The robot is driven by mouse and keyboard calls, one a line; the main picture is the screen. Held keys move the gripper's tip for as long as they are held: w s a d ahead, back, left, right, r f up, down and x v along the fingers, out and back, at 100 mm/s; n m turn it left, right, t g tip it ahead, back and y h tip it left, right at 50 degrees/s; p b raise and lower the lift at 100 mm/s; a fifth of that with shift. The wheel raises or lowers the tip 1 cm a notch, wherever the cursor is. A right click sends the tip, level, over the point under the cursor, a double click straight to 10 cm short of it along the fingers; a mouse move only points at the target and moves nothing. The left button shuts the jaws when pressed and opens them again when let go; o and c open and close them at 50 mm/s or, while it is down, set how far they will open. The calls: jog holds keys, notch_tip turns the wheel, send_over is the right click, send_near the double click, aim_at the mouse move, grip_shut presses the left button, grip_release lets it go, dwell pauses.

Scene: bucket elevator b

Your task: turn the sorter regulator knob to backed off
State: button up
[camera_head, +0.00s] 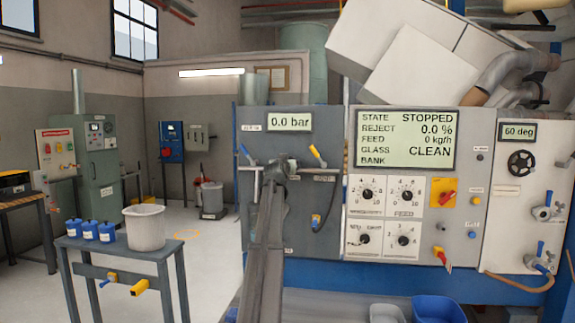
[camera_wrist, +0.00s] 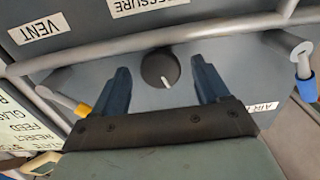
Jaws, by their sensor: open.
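A dark round knob (camera_wrist: 156,68) with a white pointer line sits on the grey panel in the wrist view. The pointer aims toward the lower right of that picture. My gripper (camera_wrist: 160,75) is open, with one blue finger on each side of the knob. I cannot tell whether the fingers touch it. In the head view my gripper (camera_head: 284,166) is at the left grey panel (camera_head: 258,215), below the 0.0 bar display (camera_head: 290,122), and the knob is hidden behind my arm. The knob's own label is not readable.
Grey pipes (camera_wrist: 70,63) run across the panel close to my fingers. VENT (camera_wrist: 41,31) and PRESSURE labels show beyond the pipe.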

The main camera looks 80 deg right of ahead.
jog(key=shift+d, duration=0.15)
jog(key=shift+c, duration=0.2)
jog(key=c, duration=1)
jog(key=n, duration=2.2)
jog(key=shift+s+r+n, duration=0.1)
jog(key=shift+r+n, duration=0.05)
jog(key=shift+n, duration=0.25)
